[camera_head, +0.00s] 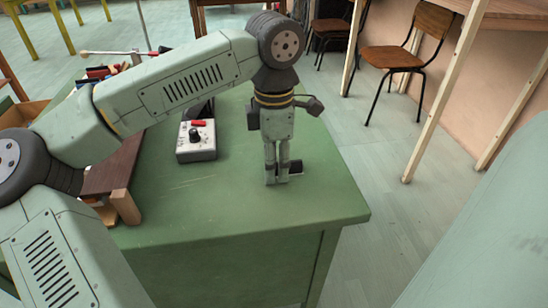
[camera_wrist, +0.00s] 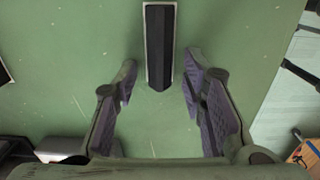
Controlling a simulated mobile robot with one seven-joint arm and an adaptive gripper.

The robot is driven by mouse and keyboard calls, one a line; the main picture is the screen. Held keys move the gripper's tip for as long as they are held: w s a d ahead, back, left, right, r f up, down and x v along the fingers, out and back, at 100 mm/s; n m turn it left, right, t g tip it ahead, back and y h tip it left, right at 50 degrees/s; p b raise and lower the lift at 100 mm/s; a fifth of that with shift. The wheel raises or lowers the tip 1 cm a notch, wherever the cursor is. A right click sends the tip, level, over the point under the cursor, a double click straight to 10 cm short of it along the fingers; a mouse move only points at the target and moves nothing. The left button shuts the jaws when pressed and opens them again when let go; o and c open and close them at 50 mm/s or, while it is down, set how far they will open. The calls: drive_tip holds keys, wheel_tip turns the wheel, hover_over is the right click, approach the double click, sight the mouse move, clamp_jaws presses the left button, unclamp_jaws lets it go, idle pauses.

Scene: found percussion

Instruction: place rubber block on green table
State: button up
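A black oblong block with a pale edge (camera_wrist: 159,48) lies on the green table (camera_head: 240,195). It looks like the rubber block, though its material cannot be told. In the head view its dark end (camera_head: 296,168) shows just behind and right of the fingers. My gripper (camera_head: 277,180) points straight down, low over the table's right part; whether the tips touch the top cannot be told. In the wrist view my gripper (camera_wrist: 160,72) is open and empty. Its fingers stand apart on either side of the block's near end, with gaps on both sides.
A white box with a red switch and black knob (camera_head: 197,141) stands left of my gripper. A brown wooden piece (camera_head: 118,170) and several coloured items (camera_head: 98,72) are farther left. The table's front right is bare up to its edge. A chair (camera_head: 392,57) stands beyond.

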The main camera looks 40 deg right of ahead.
wheel_tip(320, 180, up, 12)
drive_tip(key=shift+r+p, duration=0.2)
drive_tip(key=shift+p, duration=0.15)
